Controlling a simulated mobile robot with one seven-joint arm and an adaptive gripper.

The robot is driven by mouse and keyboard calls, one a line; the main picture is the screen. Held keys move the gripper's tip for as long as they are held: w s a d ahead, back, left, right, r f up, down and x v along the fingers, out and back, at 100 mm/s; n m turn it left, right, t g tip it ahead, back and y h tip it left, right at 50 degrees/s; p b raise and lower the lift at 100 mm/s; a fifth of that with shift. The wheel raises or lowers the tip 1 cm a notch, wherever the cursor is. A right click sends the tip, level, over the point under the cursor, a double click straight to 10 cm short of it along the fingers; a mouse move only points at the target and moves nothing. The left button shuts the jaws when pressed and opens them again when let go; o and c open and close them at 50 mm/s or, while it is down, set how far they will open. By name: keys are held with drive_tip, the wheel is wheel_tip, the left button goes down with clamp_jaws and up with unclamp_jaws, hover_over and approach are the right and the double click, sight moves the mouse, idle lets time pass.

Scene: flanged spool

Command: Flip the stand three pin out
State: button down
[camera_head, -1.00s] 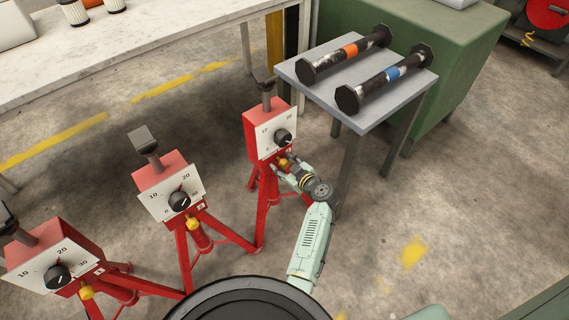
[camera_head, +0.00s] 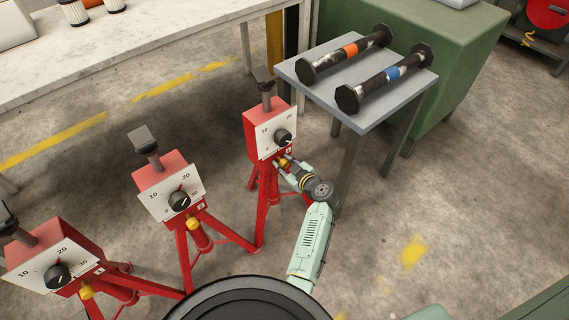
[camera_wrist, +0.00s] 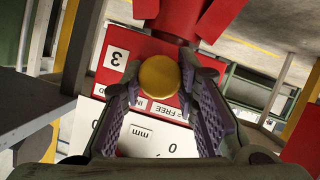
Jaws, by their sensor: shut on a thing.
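Stand three is the red tripod stand (camera_head: 258,122) nearest the grey table, with a white dial plate and black knob. In the wrist view its red body (camera_wrist: 183,22) carries a label with a "3" and the words IN and FREE. Its yellow pin knob (camera_wrist: 159,76) sits between my fingers. My gripper (camera_head: 284,163) is at the front of this stand, below the dial; in the wrist view my gripper (camera_wrist: 160,88) is shut on the yellow pin knob. The head view shows the pin mostly hidden by my fingers.
Two more red stands, the middle one (camera_head: 170,190) and the left one (camera_head: 50,262), stand to the left. A grey table (camera_head: 350,88) with two flanged spools is close on the right. A long workbench (camera_head: 130,45) runs behind. Floor at right is clear.

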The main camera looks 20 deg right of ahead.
sight(287, 166)
drive_tip(key=shift+s+d+f+b, duration=0.1)
drive_tip(key=shift+s+d+b, duration=0.15)
drive_tip(key=shift+s+b, duration=0.3)
drive_tip(key=shift+s+d+f+b, duration=0.1)
drive_tip(key=shift+s+d+b, duration=0.15)
drive_tip(key=shift+s, duration=0.45)
drive_tip(key=shift+s+d, duration=0.1)
drive_tip(key=shift+s, duration=0.3)
drive_tip(key=c, duration=1.2)
unclamp_jaws()
drive_tip(key=shift+r, duration=0.15)
drive_tip(key=shift+c, duration=0.2)
drive_tip(key=v, duration=1.2)
drive_tip(key=shift+s, duration=0.1)
